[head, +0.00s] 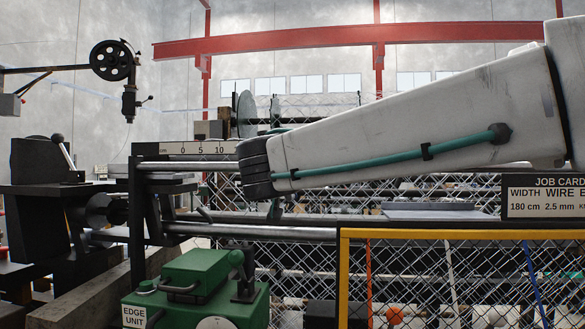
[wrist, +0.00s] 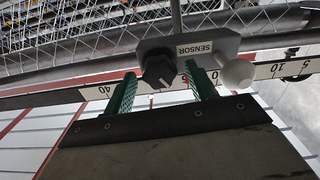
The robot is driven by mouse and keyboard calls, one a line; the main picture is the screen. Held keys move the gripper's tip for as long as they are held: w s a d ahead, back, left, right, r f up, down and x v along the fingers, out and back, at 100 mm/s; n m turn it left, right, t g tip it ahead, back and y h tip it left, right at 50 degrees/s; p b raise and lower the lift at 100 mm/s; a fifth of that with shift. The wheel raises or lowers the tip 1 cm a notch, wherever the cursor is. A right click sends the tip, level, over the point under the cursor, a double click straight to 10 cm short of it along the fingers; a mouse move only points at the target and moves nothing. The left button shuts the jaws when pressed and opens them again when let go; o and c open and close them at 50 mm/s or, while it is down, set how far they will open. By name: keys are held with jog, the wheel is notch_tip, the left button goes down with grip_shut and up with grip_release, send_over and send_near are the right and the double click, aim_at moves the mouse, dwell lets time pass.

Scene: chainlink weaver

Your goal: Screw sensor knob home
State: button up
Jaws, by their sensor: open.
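In the wrist view the sensor block (wrist: 212,47) is a grey plate labelled SENSOR, mounted by the numbered scale rail. A black, ridged sensor knob (wrist: 158,66) with a pale pointer mark sits on its left part. My gripper (wrist: 160,72) is open, its two green fingers on either side of the knob in the picture, left finger and right finger apart from each other. I cannot tell how deep the fingertips reach or whether they touch the knob. In the head view my arm hides the sensor block, and my gripper does not show.
A white ball-ended handle (wrist: 236,72) stands close to the right finger. The scale rail (wrist: 91,93) runs behind the fingers; it also shows in the head view (head: 172,148). Chain-link mesh (head: 450,270), a yellow frame (head: 460,234) and a green edge unit (head: 205,283) lie below the arm.

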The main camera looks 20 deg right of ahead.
jog(key=shift+s, duration=0.1)
jog(key=v, duration=0.7)
jog(key=shift+s+a, duration=0.25)
